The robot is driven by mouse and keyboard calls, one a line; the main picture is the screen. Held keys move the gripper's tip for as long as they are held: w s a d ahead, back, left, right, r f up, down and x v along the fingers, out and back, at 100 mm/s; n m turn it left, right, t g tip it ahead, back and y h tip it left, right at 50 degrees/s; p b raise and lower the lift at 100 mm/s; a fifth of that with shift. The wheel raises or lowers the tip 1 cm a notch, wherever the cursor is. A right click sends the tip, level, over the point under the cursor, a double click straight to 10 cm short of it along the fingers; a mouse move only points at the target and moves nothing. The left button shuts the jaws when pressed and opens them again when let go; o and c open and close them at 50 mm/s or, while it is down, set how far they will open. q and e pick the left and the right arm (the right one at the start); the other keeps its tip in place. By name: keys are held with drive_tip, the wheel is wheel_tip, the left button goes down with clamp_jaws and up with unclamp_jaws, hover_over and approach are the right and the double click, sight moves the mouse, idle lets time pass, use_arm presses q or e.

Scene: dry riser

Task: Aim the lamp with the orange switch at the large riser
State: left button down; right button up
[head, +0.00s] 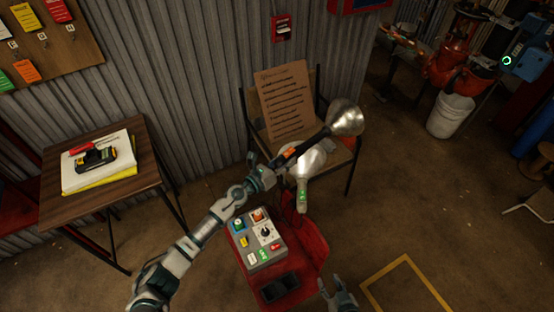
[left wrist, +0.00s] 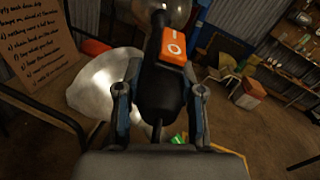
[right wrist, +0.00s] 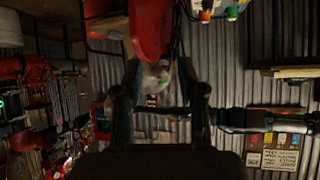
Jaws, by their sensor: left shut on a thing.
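The lamp with the orange switch (head: 290,152) has a dark handle and a silver head (head: 346,117) pointing up and right in the head view. My left gripper (head: 272,170) is shut on its handle; the orange switch (left wrist: 174,48) shows just beyond the fingers in the left wrist view. A second lamp with a green switch (head: 303,195) stands behind and below, its pale head (head: 308,161) partly overlapped by the held lamp. My right gripper (head: 334,291) is open and empty at the bottom. Orange-red pipework (head: 446,68) is at upper right; I cannot tell which part is the large riser.
A red stand (head: 312,254) carries a grey control box (head: 259,244) with several buttons. A chair with a cardboard notice (head: 287,102) is behind the lamps. A wooden table (head: 125,185) stands left. A white bucket (head: 450,117) is right. Floor at lower right is open.

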use_arm(q)
drive_tip(key=shift+s+f, duration=0.15)
drive_tip(key=shift+f, duration=0.25)
use_arm(e)
drive_tip(key=shift+s+d+f+g, duration=0.2)
drive_tip(key=shift+s+f+g, duration=0.4)
drive_tip(key=shift+s, duration=0.1)
use_arm(q)
drive_tip(key=shift+f, duration=0.1)
drive_tip(key=c, duration=1)
unclamp_jaws()
drive_tip(key=shift+o, duration=1.4)
drive_tip(key=shift+a, duration=0.1)
drive_tip(key=shift+a+r, duration=0.15)
drive_tip(key=shift+r, duration=0.15)
use_arm(e)
drive_tip(key=shift+a, duration=0.3)
use_arm(q)
drive_tip(key=shift+s+a, duration=0.1)
use_arm(e)
drive_tip(key=shift+r, duration=0.15)
